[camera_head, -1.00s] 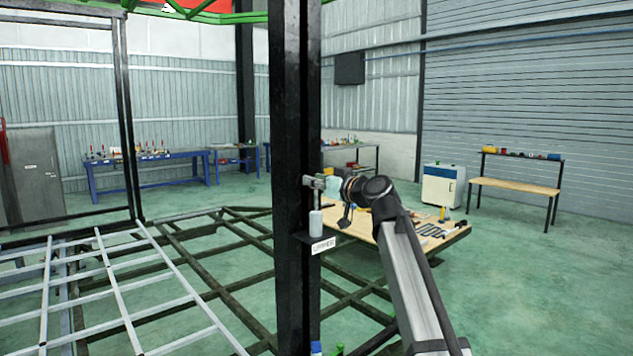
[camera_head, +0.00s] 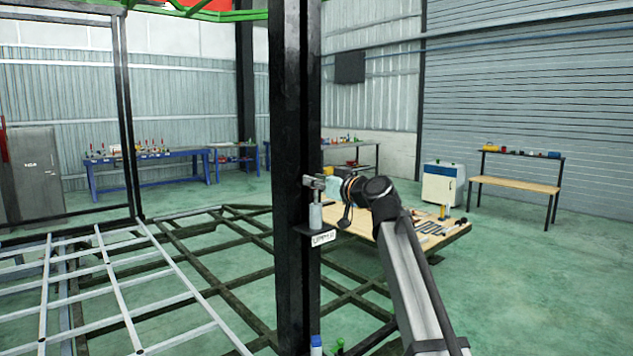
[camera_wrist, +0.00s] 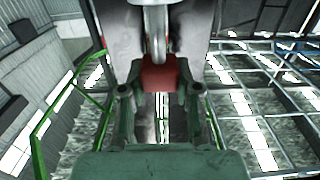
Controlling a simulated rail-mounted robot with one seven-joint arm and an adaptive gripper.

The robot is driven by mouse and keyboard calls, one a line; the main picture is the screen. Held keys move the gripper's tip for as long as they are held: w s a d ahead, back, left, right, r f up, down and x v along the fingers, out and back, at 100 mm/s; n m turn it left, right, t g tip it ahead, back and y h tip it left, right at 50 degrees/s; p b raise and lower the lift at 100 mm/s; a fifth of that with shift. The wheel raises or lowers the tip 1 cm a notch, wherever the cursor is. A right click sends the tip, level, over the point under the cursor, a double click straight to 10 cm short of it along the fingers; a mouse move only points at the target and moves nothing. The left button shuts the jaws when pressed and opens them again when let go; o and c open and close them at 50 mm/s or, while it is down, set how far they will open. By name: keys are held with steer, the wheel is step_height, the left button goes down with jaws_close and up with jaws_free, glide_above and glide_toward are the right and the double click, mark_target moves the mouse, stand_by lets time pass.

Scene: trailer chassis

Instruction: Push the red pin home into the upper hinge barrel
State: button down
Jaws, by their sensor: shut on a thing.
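The upper hinge barrel (camera_head: 316,216) is a grey upright cylinder on a small ledge with a label reading "UPPER" (camera_head: 322,238), on the black post. My gripper (camera_head: 315,183) is just above the barrel, reaching in from the right. A short thin upright length shows between gripper and barrel. In the wrist view, my gripper (camera_wrist: 158,92) is shut on the red pin's block-shaped head (camera_wrist: 159,77). A thin silver shaft (camera_wrist: 157,40) runs from the head to a wider grey cylinder (camera_wrist: 155,3) at the top edge. How deep the shaft sits is hidden.
The tall black post (camera_head: 294,120) stands right beside my gripper. A wooden-topped workbench (camera_head: 385,240) with tools is behind my arm. Chassis rails (camera_head: 190,250) and a light grey lattice (camera_head: 110,290) spread low at the left. Open floor lies to the right.

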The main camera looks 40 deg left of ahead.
mark_target(317, 197)
steer(key=shift+f+b, duration=1.9)
steer(key=shift+f, duration=0.3)
steer(key=c, duration=0.7)
jaws_free()
steer(key=shift+c, duration=0.2)
steer(key=shift+d, duration=0.1)
steer(key=s+d, duration=0.2)
steer(key=d, duration=0.9)
steer(key=shift+d, duration=0.3)
